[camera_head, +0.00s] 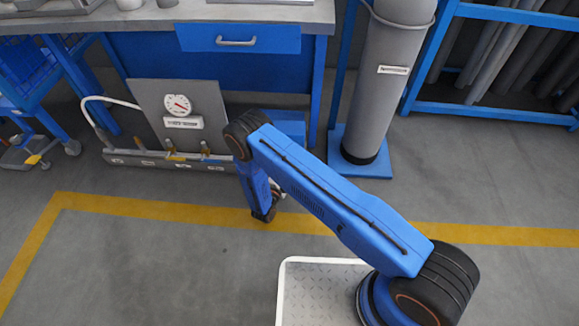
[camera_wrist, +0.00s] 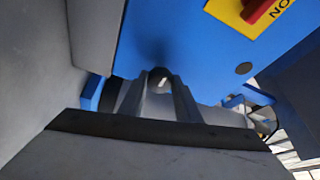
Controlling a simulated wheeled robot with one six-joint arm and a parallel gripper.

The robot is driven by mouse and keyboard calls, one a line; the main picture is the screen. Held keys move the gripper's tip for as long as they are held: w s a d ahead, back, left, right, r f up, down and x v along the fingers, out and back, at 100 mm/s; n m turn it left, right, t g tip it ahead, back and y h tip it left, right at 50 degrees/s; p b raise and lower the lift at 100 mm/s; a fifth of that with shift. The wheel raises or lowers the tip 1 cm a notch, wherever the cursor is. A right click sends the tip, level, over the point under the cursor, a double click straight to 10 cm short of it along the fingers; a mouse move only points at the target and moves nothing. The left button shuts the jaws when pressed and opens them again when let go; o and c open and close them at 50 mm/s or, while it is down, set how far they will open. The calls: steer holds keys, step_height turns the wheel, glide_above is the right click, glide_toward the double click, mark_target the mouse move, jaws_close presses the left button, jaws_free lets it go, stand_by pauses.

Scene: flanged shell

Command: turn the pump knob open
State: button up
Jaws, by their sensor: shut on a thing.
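In the wrist view a blue panel (camera_wrist: 185,45) fills the upper middle. My gripper (camera_wrist: 160,77) reaches up to it with two grey fingers close together. They are shut on a small dark thing at the panel, which looks to be the pump knob; the fingers hide most of it. In the head view a blue box (camera_head: 289,124) stands under the bench, behind my arm. My gripper's fingers are hidden there by my own arm.
A red switch handle on a yellow plate (camera_wrist: 231,14) sits at the upper right of the panel. A gauge board (camera_head: 179,108) stands on a low manifold (camera_head: 160,162) to the left. A grey cylinder (camera_head: 384,85) stands on a blue base to the right. Open floor lies in front.

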steer(key=o, duration=1.1)
steer(key=shift+a, duration=0.1)
steer(key=shift+c, duration=0.2)
steer(key=v, duration=1.7)
steer(key=shift+s, duration=0.25)
